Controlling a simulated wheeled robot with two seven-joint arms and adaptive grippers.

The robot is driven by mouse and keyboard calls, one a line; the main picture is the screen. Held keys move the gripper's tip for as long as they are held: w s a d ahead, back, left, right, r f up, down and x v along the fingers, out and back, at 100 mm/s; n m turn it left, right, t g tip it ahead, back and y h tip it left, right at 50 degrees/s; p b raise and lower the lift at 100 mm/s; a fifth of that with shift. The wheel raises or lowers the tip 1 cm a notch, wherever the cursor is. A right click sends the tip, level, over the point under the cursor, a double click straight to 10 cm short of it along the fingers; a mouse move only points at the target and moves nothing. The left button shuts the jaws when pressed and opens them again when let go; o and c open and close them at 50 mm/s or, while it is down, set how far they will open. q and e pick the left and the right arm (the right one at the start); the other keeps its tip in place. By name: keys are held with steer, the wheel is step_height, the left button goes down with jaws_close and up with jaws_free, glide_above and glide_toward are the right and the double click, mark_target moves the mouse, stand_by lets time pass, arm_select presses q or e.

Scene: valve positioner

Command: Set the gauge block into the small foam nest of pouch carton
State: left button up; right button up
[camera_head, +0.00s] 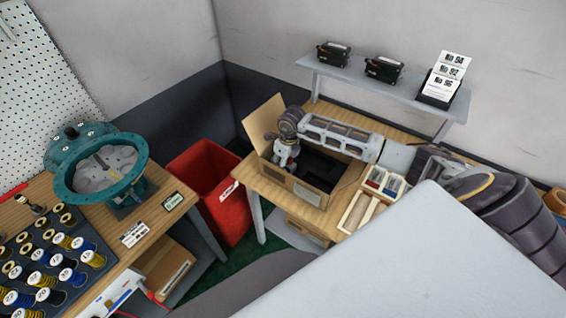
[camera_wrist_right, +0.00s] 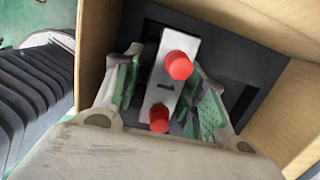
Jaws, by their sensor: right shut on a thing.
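The gauge block (camera_wrist_right: 163,88) is a pale grey block with two red knobs and a dark mark between them. My right gripper (camera_wrist_right: 160,95) is shut on it, with green-padded fingers on both sides. In the head view my right gripper (camera_head: 285,160) reaches down into the left part of the open pouch carton (camera_head: 312,192). The carton holds dark foam (camera_head: 322,168); the wrist view shows this foam (camera_wrist_right: 205,48) beyond the block, with a darker recess (camera_wrist_right: 238,95) to the right. The gripper and block hide the foam beneath them, so I cannot tell whether the block touches it. My left gripper is out of view.
A raised carton flap (camera_head: 264,120) stands behind the gripper. A compartment tray (camera_head: 384,184) and a wooden tray (camera_head: 357,212) sit right of the carton. A red bin (camera_head: 215,185) stands left of the table. A shelf (camera_head: 375,86) runs behind.

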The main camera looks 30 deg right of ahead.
steer(key=shift+f, duration=0.15)
steer(key=o, duration=1.3)
steer(key=r, duration=0.4)
steer(key=s+r, duration=0.1)
steer(key=r, duration=0.7)
steer(key=shift+s+d, duration=0.3)
steer(key=shift+d, duration=0.05)
steer(key=shift+f, duration=0.1)
